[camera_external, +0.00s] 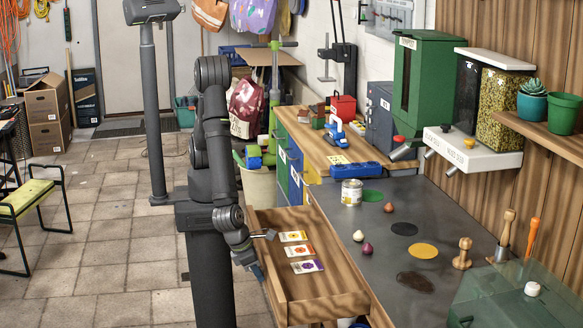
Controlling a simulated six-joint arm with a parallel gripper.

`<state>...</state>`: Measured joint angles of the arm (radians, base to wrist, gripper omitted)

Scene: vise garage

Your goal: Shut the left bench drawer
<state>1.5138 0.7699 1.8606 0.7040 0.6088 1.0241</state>
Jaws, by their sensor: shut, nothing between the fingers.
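The left bench drawer (322,287) is a wooden drawer pulled out from the bench (447,290) toward my arm. Several coloured seed-packet-like cards (301,251) lie inside it in a row. My gripper (270,234) is shut and empty. In the picture it is at the drawer's left side, near the cards; I cannot tell whether it touches the drawer. My arm hides part of the drawer's outer side, and its handle cannot be made out.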

